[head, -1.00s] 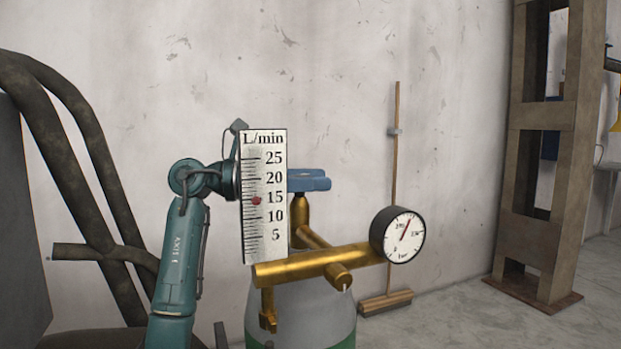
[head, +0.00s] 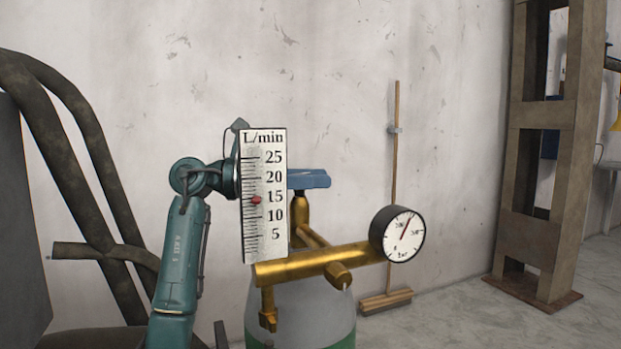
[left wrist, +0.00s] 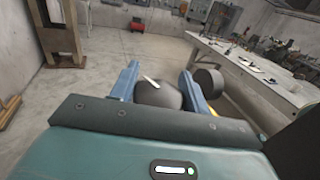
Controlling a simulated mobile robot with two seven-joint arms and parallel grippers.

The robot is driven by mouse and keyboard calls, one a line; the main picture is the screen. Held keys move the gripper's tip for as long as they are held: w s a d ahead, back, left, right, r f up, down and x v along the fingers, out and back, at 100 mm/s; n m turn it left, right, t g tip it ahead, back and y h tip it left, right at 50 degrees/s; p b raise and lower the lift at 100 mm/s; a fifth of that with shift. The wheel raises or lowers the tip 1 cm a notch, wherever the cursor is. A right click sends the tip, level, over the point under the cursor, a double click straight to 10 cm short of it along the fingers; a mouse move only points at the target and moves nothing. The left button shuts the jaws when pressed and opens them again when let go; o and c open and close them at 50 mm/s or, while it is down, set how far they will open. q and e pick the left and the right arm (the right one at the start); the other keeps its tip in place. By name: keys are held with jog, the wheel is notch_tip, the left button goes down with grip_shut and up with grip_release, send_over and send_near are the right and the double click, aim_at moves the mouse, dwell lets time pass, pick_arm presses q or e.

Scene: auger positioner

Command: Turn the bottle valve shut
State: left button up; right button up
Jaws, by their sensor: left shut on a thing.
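The bottle valve's dark grey knob (left wrist: 158,96), with a white mark on top, sits between the blue fingers of my left gripper (left wrist: 160,76) in the left wrist view. The gripper is shut on it. In the head view the blue fingers of my left gripper (head: 312,180) show above the brass valve stem (head: 301,212), and the knob is hidden. The grey bottle (head: 305,308) with a green band stands below the brass fitting (head: 320,264). My right gripper is not in view.
A flow scale (head: 264,220) with a red ball near 15 partly blocks the valve. A round gauge (head: 397,234) sits at the fitting's right end, its needle tilted up right. Dark bent tubes (head: 95,150) stand left. A wooden broom (head: 396,150) leans on the wall.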

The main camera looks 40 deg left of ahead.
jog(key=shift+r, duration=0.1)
